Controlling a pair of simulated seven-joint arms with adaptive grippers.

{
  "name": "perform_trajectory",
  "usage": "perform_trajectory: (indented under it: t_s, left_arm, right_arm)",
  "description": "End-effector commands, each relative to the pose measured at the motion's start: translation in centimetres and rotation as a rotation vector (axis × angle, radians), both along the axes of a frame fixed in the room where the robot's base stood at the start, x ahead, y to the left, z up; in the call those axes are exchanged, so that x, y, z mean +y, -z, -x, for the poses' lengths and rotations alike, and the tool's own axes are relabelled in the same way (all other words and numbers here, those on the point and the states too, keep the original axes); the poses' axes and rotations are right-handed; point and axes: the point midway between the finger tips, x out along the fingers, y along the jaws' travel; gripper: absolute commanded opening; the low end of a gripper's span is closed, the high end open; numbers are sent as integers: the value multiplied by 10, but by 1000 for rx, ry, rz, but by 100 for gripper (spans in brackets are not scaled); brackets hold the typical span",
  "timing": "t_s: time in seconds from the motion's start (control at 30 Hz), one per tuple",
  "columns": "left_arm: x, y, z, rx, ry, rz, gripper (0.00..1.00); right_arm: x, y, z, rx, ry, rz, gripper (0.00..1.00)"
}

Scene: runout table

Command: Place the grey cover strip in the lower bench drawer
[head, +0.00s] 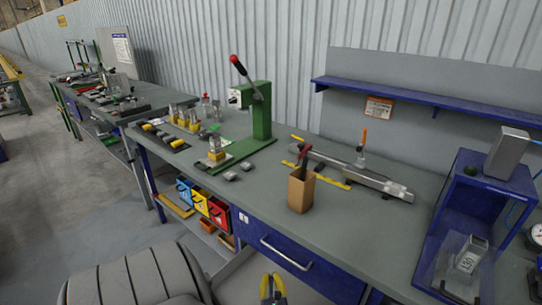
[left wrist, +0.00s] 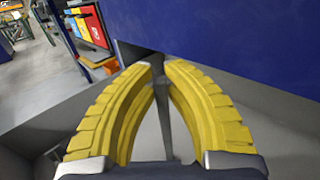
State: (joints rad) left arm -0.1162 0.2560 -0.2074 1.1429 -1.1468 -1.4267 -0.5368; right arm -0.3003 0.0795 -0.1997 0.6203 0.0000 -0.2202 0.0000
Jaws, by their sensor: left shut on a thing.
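My left gripper (head: 273,289) is low at the front of the bench, below the blue drawer front. In the left wrist view its yellow fingers (left wrist: 158,66) close on a thin dark grey strip, which looks like the cover strip (left wrist: 163,118), seen nearly edge-on. A pale grey tray-like space with sloping walls (left wrist: 265,112) lies under and around the fingers. It looks like the open lower drawer, and it shows partly in the head view (head: 236,272). Whether the strip touches its floor I cannot tell. My right gripper is not in view.
The shut upper drawer (head: 322,271) with its metal handle is just above the gripper. Coloured bins (head: 200,202) sit under the bench. A cardboard box (head: 301,192) stands near the bench's front edge.

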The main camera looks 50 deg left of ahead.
Motion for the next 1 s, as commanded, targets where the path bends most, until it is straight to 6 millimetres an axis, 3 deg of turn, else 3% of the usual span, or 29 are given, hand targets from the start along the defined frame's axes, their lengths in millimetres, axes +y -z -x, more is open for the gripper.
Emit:
perform_trajectory:
  t_s: [0.4,0.43,0.6,1.0]
  left_arm:
    - [0,3,0,0,0,0,0]
    - [0,3,0,0,0,0,13]
    - [0,3,0,0,0,0,33]
    - [0,1,0,0,0,0,34]
  right_arm:
    - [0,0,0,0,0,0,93]
    - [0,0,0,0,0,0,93]
    - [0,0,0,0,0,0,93]
    - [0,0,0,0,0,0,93]
